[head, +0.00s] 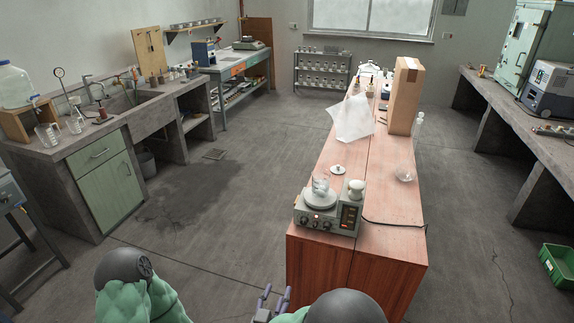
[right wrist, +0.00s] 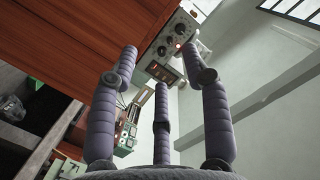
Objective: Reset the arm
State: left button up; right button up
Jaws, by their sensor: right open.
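My right gripper (head: 272,298) is low at the bottom of the head view, in front of the near end of the wooden bench (head: 385,205). In the right wrist view its fingers (right wrist: 160,64) are spread apart with nothing between them. Beyond the fingertips, that view shows the dial panel of a hotplate device (right wrist: 178,38). My left arm (head: 135,285) shows in part at the bottom left of the head view. Its gripper is outside the picture.
A cardboard box (head: 404,97) and a crumpled translucent sheet (head: 351,118) are farther back. A green crate (head: 558,266) lies at right. The floor left of the bench is clear.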

jog(key=d+f+n+g+y, duration=0.2)
jog(key=d+f+g, duration=0.2)
jog(key=f, duration=0.5)
jog(key=d+f+n+g+y, duration=0.1)
jog(key=d+f+g+y, duration=0.2)
jog(key=f, duration=0.6)
jog(key=s+d+f+g+y, duration=0.1)
jog(key=s+f+g, duration=0.2)
jog(key=s, duration=0.2)
jog(key=s+d+f+n+g+y+p, duration=0.1)
jog(key=s+d+f+g, duration=0.1)
jog(key=s, duration=0.4)
jog(key=s+d+f+g+y, duration=0.1)
jog(key=s+d+f+g, duration=0.1)
jog(key=s, duration=0.4)
notch_tip(320, 180, down, 2)
jog(key=shift+d+f+n+g, duration=0.2)
jog(key=shift+n+g, duration=0.2)
jog(key=shift+g, duration=0.4)
jog(key=shift+w, duration=0.15)
